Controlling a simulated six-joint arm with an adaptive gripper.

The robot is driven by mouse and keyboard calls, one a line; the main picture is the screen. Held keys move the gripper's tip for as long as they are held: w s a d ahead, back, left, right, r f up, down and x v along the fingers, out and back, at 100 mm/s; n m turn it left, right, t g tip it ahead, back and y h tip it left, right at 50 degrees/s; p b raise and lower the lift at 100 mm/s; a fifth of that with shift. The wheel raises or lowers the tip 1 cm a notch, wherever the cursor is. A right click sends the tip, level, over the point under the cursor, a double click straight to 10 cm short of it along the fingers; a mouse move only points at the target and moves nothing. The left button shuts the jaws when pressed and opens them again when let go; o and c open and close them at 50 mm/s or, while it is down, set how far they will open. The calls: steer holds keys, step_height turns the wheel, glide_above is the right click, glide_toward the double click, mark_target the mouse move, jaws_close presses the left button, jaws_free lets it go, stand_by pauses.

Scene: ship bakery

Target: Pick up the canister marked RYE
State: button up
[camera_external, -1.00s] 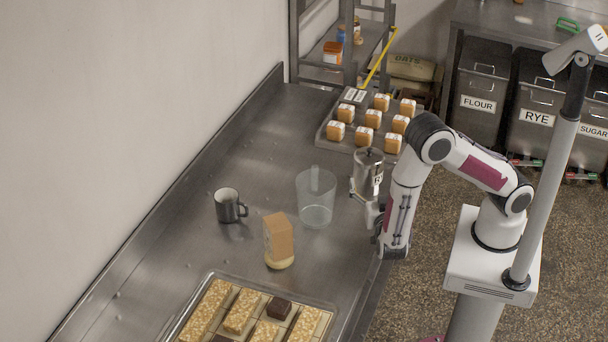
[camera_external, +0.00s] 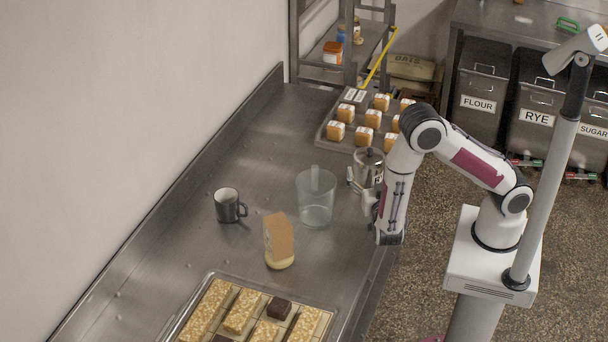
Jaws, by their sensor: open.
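A steel lidded canister (camera_external: 370,162) stands upright on the counter near its right edge. Its label shows an R; the rest is hidden by my arm. My gripper (camera_external: 362,190) is low at the canister's near side, pointing toward it. One finger shows at the canister's left; the other is hidden behind my forearm. The jaws are open, and I cannot tell whether they touch the canister. A large grey bin marked RYE (camera_external: 540,132) stands under the back bench.
A clear jug (camera_external: 316,205) stands close left of the canister. A dark mug (camera_external: 229,206), a tan-topped container (camera_external: 279,240) and a tray of bars (camera_external: 268,285) lie nearer. A tray of small boxes (camera_external: 330,142) is just behind the canister.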

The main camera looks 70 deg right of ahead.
mark_target(369, 161)
steer(key=shift+d, duration=0.15)
steer(key=shift+x, duration=2.45)
steer(key=shift+f, duration=0.15)
steer(key=c, duration=2.2)
steer(key=shift+r, duration=0.25)
steer(key=shift+r, duration=4.8)
